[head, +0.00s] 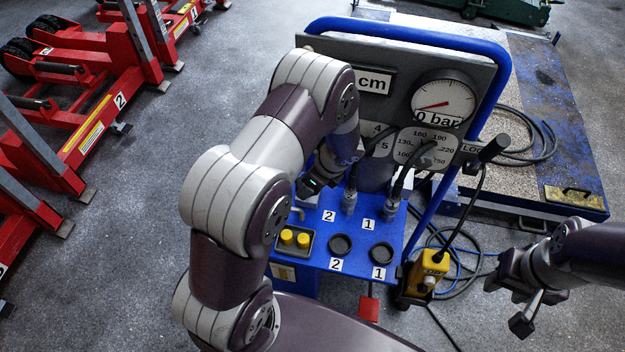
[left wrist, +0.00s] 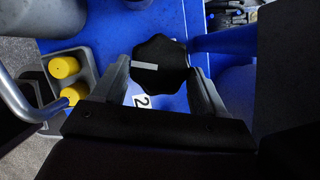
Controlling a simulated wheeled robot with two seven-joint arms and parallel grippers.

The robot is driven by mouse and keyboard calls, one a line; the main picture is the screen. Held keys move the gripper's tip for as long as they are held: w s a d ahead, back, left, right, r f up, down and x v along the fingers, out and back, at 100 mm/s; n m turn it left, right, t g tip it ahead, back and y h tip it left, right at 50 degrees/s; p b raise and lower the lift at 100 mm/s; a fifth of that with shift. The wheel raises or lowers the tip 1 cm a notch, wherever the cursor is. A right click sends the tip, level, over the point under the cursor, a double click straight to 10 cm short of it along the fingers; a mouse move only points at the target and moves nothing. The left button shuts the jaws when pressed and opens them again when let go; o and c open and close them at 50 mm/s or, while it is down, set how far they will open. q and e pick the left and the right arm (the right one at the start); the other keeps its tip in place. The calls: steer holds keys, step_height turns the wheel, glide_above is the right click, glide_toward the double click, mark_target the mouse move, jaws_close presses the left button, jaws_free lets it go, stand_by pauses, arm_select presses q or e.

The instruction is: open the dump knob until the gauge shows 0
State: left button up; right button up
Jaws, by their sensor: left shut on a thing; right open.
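The dump knob (left wrist: 160,52) is a black, many-sided knob with a white line, in the left wrist view. The line lies roughly level, pointing left. My left gripper (left wrist: 161,84) has one finger on each side of the knob and is shut on it. In the head view my left arm hides the knob, and the left gripper (head: 312,186) shows only partly. The round gauge (head: 443,104) is on the grey panel. Its label reads 0 bar, and its red needle points left and slightly down. My right gripper (head: 523,300) is open and empty at the right.
The blue trolley (head: 315,245) carries yellow buttons (head: 295,238), black round caps and hose couplings. A yellow pendant (head: 428,272) hangs on its right side, near loose cables. Red jacks (head: 85,135) stand at the left. A blue platform (head: 560,130) lies behind.

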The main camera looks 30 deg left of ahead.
arm_select(q)
steer(key=o, duration=1)
steer(key=shift+o, duration=0.2)
steer(key=shift+r, duration=0.1)
steer(key=p+v, duration=0.2)
steer(key=v, duration=1)
steer(key=shift+r+p, duration=0.3)
steer(key=shift+s, duration=0.1)
